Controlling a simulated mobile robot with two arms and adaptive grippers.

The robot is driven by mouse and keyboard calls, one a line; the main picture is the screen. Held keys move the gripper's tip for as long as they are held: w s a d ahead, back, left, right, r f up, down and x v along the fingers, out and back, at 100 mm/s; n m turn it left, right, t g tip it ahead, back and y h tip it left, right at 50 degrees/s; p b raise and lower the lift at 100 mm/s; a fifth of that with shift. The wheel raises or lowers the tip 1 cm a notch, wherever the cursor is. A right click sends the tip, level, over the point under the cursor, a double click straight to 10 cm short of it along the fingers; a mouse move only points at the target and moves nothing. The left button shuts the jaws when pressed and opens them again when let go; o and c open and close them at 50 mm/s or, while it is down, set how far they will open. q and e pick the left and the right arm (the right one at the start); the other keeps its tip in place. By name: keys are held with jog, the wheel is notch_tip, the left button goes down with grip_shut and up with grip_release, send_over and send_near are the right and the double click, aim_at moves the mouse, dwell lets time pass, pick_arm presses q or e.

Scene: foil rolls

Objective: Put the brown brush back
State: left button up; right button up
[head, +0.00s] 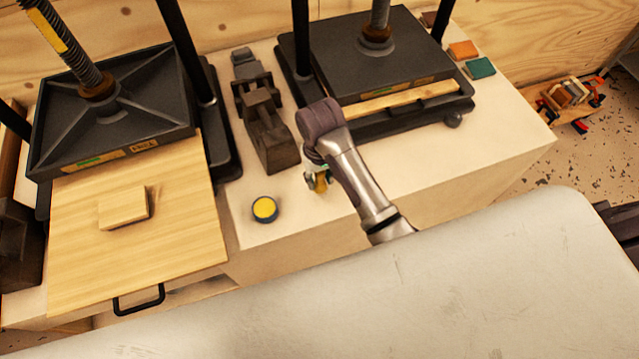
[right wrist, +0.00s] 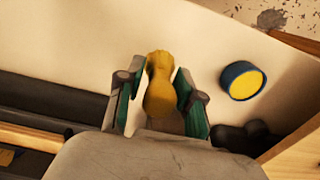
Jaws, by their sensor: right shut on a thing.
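My right gripper (head: 318,181) is low over the pale worktop, at the front of the bench between the two presses. In the right wrist view its green-lined fingers (right wrist: 161,88) are shut on a rounded yellow-brown thing, which looks like the handle of the brown brush (right wrist: 160,85). The brush's bristles cannot be made out. In the head view the arm hides most of the brush, and only a small yellowish bit shows below the wrist. I cannot tell whether the brush touches the worktop. My left gripper is not in view.
A round blue tin with a yellow top (head: 264,209) stands left of the gripper. A dark vise-like tool (head: 264,120) is behind it. A black press (head: 390,60) stands behind, another (head: 110,110) at left with a wooden board (head: 190,240). Coloured blocks (head: 480,67) lie at back right.

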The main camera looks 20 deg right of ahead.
aim_at(320, 186)
jog(key=shift+f+p, duration=0.55)
jog(key=shift+f, duration=1.5)
jog(key=o, duration=1.2)
jog(key=shift+c, duration=0.2)
